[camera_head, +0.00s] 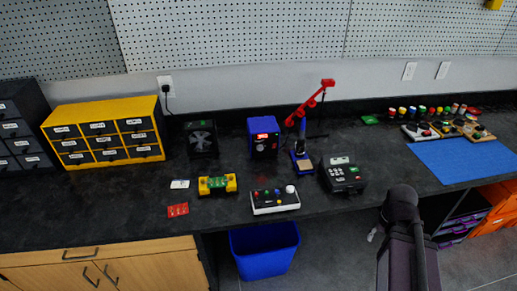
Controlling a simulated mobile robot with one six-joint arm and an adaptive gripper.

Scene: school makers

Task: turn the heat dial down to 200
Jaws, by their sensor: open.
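The blue soldering station (263,138) stands on the black bench near the middle of the picture. Its black front has a lit red display (262,136), too small to read. A small dial seems to sit below the display, but its setting cannot be made out. A soldering iron stand (302,160) is just right of the station, with a red arm rising above it. My dark arm reaches up from the lower right, in front of the bench and well apart from the station. My gripper cannot be made out.
A button box (275,205), a yellow-ended device (217,185) and a black keypad device (343,177) stand in front of the station. A black fan unit (201,139) is to its left. Yellow drawers (107,105) are farther left; a blue mat (465,160) is right.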

